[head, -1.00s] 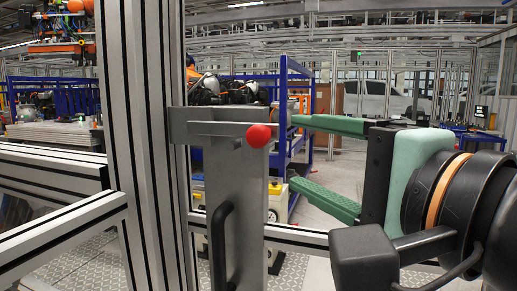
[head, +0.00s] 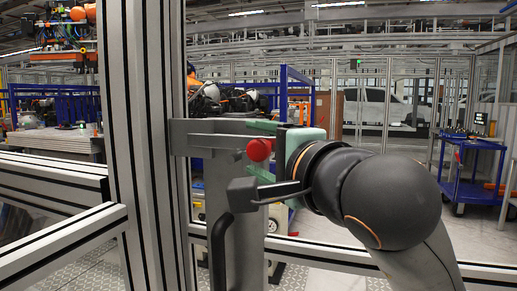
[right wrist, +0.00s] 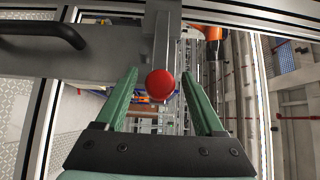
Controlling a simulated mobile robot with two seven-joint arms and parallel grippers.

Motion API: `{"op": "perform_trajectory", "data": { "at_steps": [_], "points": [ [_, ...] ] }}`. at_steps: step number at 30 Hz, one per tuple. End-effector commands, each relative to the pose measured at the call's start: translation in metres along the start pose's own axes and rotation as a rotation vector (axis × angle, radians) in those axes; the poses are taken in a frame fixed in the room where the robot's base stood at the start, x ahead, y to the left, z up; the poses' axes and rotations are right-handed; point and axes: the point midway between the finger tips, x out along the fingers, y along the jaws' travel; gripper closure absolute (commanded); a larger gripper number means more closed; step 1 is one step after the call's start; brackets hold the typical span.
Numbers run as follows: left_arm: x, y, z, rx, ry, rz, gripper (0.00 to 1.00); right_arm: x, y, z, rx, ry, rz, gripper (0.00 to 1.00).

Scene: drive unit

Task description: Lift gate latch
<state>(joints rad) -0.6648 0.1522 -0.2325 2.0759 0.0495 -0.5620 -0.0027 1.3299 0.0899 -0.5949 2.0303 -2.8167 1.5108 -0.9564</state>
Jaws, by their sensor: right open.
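The gate latch (head: 215,141) is a flat grey metal bar lying level across the grey bracket plate. It ends in a red ball knob (head: 259,149). My right gripper (head: 255,151) has come in from the right, with its green fingers around the knob's level, one above and one below; they are partly hidden. In the right wrist view the red knob (right wrist: 160,84) sits between the two open fingers, with a gap on both sides. The gripper (right wrist: 160,76) is open and holds nothing. My left gripper is out of view.
A black handle (head: 219,245) stands on the gate plate below the latch. A thick aluminium post (head: 145,200) rises just left of it, with rails (head: 60,240) running left. Behind are a blue rack (head: 284,85) and, at right, a blue cart (head: 470,170).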

Motion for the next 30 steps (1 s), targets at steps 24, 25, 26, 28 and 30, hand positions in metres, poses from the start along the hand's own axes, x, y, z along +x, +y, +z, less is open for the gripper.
{"op": "perform_trajectory", "data": {
  "at_steps": [24, 25, 26, 28, 30],
  "points": [
    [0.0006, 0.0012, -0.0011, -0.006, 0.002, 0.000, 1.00, -0.0004, 0.0001, -0.0001, 0.001, 0.000, 0.001, 1.00],
    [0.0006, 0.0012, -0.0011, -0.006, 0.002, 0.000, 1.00, -0.0004, 0.0001, -0.0001, 0.001, 0.000, 0.001, 1.00],
    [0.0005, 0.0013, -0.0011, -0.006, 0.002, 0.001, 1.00, -0.0004, 0.0001, -0.0001, 0.001, 0.000, 0.001, 1.00],
    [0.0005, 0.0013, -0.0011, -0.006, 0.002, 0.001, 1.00, -0.0004, 0.0001, -0.0002, 0.001, 0.000, 0.001, 1.00],
    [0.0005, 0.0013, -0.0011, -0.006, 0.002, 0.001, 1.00, -0.0004, 0.0001, -0.0002, 0.001, 0.000, 0.001, 1.00]
  ]
}}
